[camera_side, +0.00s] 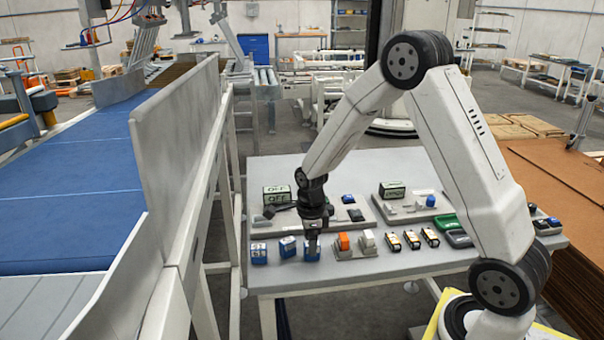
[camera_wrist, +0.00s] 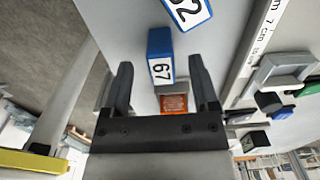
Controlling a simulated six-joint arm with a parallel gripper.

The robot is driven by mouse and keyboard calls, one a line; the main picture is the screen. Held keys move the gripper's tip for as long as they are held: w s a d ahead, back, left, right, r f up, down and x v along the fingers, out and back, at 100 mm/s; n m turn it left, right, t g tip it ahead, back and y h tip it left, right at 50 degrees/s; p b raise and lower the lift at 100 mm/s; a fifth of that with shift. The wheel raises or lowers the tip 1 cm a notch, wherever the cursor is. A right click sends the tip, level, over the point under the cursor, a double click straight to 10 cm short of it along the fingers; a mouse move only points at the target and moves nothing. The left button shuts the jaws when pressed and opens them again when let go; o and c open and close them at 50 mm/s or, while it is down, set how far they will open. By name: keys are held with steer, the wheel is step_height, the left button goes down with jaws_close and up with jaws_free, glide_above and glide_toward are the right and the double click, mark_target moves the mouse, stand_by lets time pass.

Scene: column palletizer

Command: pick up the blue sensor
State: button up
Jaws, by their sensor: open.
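Several blue blocks with white number labels stand in a row near the table's front edge: a left one (camera_side: 259,253), a middle one (camera_side: 288,247) and a right one (camera_side: 312,254). I take these as the blue sensors. My gripper (camera_side: 313,235) points down just above the right one and hides part of it. In the wrist view, a blue block labelled 67 (camera_wrist: 160,55) lies between the open fingertips of my gripper (camera_wrist: 160,68), with nothing visibly clamped. Another numbered blue block (camera_wrist: 187,10) is cut off at the top edge.
An orange-topped block (camera_side: 343,241) stands close right of the gripper, then a white one (camera_side: 367,239) and several black-and-yellow items (camera_side: 411,239). Grey trays with fixtures lie behind. A conveyor wall (camera_side: 180,150) rises at left.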

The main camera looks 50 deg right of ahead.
steer(key=shift+f, duration=1.7)
steer(key=shift+c, duration=0.2)
jaws_close()
